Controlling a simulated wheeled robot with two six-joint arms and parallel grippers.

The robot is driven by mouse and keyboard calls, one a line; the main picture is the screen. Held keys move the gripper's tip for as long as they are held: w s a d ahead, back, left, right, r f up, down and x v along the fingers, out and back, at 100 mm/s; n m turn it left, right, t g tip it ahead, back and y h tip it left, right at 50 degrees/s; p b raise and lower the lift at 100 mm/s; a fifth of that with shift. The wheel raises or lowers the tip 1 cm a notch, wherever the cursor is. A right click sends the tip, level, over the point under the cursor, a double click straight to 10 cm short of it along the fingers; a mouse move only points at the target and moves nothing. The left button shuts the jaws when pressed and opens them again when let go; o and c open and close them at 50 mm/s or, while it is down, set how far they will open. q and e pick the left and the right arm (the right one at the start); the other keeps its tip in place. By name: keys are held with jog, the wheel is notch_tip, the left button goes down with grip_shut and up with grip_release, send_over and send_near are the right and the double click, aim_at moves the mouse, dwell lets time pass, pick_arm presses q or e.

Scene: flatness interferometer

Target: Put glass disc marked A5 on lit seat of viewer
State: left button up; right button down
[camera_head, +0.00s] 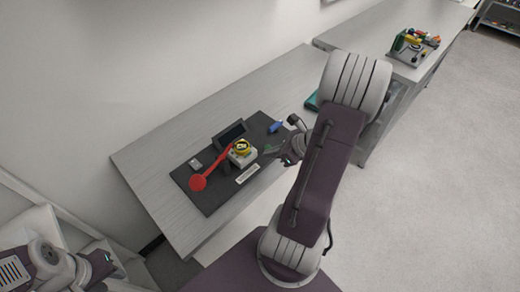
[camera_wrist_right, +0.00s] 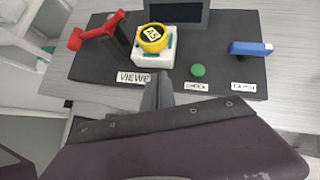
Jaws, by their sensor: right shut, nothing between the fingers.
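The viewer (camera_wrist_right: 154,62) is a white block on the dark mat, behind a label reading "VIEWE" in the right wrist view. A yellow ring (camera_wrist_right: 153,45) sits on top of it, with a disc inside whose pale tag (camera_wrist_right: 152,32) seems to read A5. The viewer also shows in the head view (camera_head: 243,160). I cannot tell if a seat is lit. My right gripper (camera_wrist_right: 158,92) is shut and empty just in front of the viewer, apart from it; in the head view it is to the right of the viewer (camera_head: 268,152). My left gripper (camera_head: 112,264) is far off at lower left, its fingers unclear.
A red arm with a round end (camera_head: 198,183) lies left of the viewer. A dark screen (camera_head: 231,134) stands behind. A green button (camera_wrist_right: 198,70) and a blue item (camera_wrist_right: 250,48) are to the right. The dark mat (camera_head: 213,199) lies on a grey table (camera_head: 150,160).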

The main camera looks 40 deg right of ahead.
aim_at(249, 150)
jog(key=w, duration=0.1)
jog(key=w+a, duration=0.1)
jog(key=w, duration=0.3)
jog(key=shift+w+a+f+p, duration=0.2)
jog(key=shift+a+f+p, duration=0.15)
jog(key=shift+f+p, duration=0.05)
jog(key=shift+d, duration=0.15)
jog(key=shift+s, duration=0.15)
jog(key=shift+w+a+b, duration=0.25)
jog(key=shift+a+b, duration=0.05)
jog(key=shift+a, duration=0.25)
jog(key=shift+s, duration=0.1)
